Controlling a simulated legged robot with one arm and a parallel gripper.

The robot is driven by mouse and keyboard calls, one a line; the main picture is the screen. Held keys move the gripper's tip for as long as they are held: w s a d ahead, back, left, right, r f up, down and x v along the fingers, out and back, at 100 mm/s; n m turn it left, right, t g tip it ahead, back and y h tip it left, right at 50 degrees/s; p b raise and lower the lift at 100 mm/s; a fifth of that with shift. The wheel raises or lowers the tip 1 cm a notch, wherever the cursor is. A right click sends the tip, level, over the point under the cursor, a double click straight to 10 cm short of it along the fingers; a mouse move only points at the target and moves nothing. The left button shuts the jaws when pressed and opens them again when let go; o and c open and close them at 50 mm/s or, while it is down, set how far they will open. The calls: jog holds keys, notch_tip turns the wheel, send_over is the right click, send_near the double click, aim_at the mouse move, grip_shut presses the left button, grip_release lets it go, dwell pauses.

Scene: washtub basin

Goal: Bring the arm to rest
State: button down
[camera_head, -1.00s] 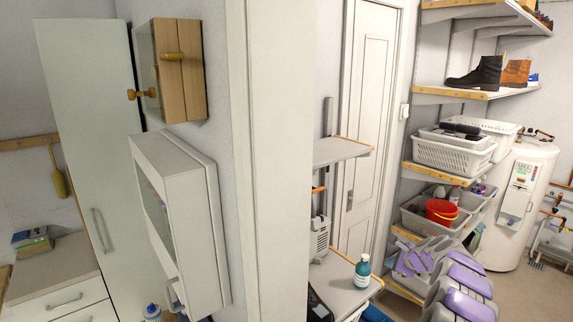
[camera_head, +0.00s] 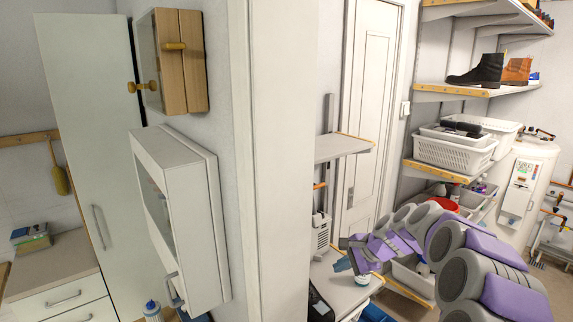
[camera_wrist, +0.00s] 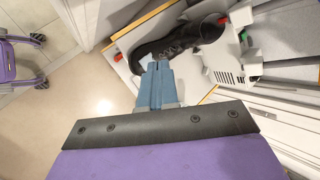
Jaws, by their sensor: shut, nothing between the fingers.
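My gripper (camera_wrist: 158,72) shows in the wrist view as blue-grey fingers closed together, with nothing between them. In the head view my grey and purple arm rises from the lower right and bends over to the left. Its gripper end (camera_head: 352,243) hangs over the small shelf unit beside the white door.
White baskets (camera_head: 455,152) and a red bucket (camera_head: 443,203) sit on the right shelves, the bucket partly behind my arm. A white water heater (camera_head: 524,180) stands at the far right. A wall corner (camera_head: 275,160) and white cabinet (camera_head: 180,215) are left. Bare floor (camera_wrist: 85,105) shows in the wrist view.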

jog(key=s+a+r+n+g+h+b, duration=0.15)
jog(key=s+a+n, duration=0.25)
jog(key=s, duration=0.7)
jog(key=s+a+n+g, duration=0.2)
jog(key=s+a+n, duration=0.15)
jog(key=s, duration=0.65)
jog(key=s+d+f+n+g+h, duration=0.1)
jog(key=s+d+n, duration=0.1)
jog(key=s, duration=0.7)
jog(key=s+d+f+n+g+h+b, duration=0.1)
jog(key=s+d+f+n+h, duration=0.1)
jog(key=s, duration=0.7)
jog(key=s+d+f+n+g+h, duration=0.1)
jog(key=s+d+f+n, duration=0.1)
jog(key=s, duration=0.7)
jog(key=shift+s+d+f+h+b, duration=0.15)
jog(key=shift+s+h+b, duration=0.05)
jog(key=shift+h+b, duration=0.15)
